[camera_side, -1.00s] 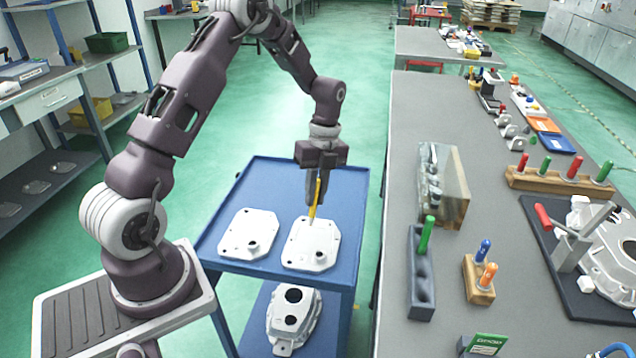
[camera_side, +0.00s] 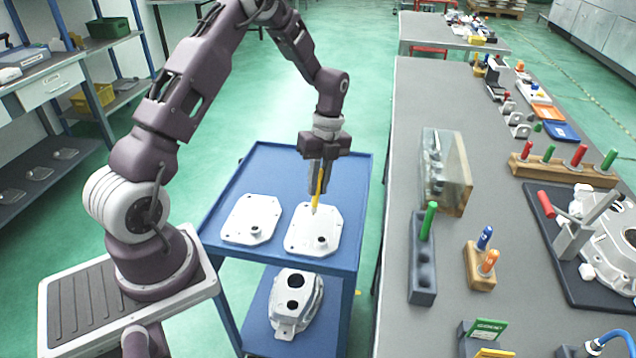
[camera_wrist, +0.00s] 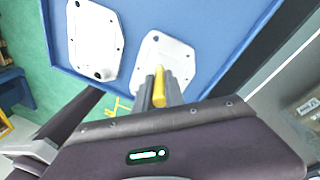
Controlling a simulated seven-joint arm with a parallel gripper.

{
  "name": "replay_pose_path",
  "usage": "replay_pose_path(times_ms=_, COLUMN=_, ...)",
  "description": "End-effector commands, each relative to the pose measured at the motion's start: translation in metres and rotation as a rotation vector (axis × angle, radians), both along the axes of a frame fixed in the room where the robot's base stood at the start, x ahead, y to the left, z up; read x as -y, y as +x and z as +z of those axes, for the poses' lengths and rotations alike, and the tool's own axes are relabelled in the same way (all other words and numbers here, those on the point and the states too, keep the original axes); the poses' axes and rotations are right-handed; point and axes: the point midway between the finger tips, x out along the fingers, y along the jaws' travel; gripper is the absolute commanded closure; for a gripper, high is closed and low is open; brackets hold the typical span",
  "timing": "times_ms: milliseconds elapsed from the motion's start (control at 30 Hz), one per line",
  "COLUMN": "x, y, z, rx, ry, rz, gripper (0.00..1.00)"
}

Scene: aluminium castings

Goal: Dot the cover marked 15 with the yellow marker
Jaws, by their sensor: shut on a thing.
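Two white covers lie flat side by side on the blue cart top. The right cover (camera_side: 326,222) is under my gripper (camera_side: 318,188); the left cover (camera_side: 250,220) lies apart from it. Both also show in the wrist view, the right one (camera_wrist: 176,50) partly hidden by my fingers and the left one (camera_wrist: 93,38) clear. I cannot read a 15 on either. My gripper (camera_wrist: 160,92) is shut on the yellow marker (camera_side: 318,198), which points down, slightly tilted. Its tip is at the far part of the right cover; I cannot tell whether it touches.
The blue cart (camera_side: 270,178) has bare room behind the covers. A casting (camera_side: 296,302) sits on its lower shelf. The grey bench (camera_side: 405,130) at right holds a dark block with a green marker (camera_side: 428,220), wooden pen stands (camera_side: 480,270) and a clamp fixture (camera_side: 575,240).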

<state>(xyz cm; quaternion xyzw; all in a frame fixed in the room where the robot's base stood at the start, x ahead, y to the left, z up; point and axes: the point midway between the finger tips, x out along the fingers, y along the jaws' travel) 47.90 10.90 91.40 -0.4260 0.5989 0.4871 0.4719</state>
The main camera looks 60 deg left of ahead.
Motion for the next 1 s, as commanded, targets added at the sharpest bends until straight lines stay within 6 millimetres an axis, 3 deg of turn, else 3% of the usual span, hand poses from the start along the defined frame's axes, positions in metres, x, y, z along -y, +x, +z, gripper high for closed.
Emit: replay_pose_path(times_ms=1000, x=-0.0002, y=0.0000, z=-0.0094, rx=0.000, ry=0.000, rz=0.000, gripper=1.00)
